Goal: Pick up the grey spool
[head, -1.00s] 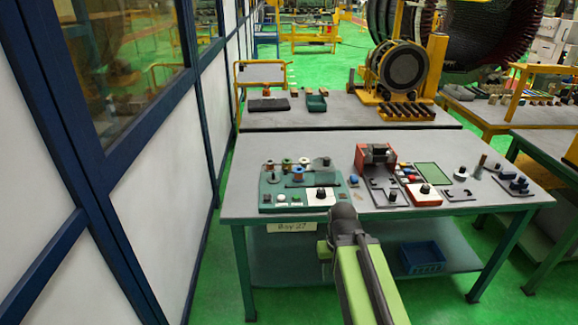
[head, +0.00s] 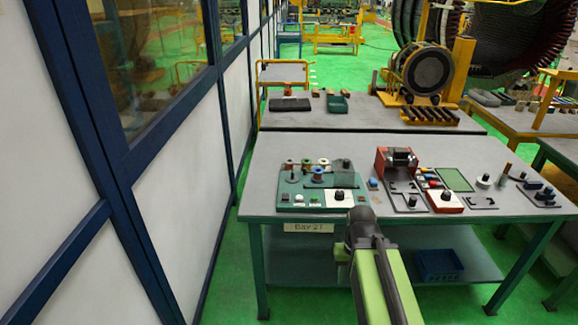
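Several small spools stand on a green board at the left front of the near table. My arm reaches in from the bottom and ends in a dark joint in front of the table edge. My gripper's fingers do not show, and nothing is seen held.
The green board (head: 276,190) also carries a white plate with a black knob (head: 339,195). Right of it are a red fixture (head: 382,166) and a green mat (head: 454,179). A blue bin (head: 438,266) sits on the shelf below. A panelled wall (head: 170,215) runs along the left.

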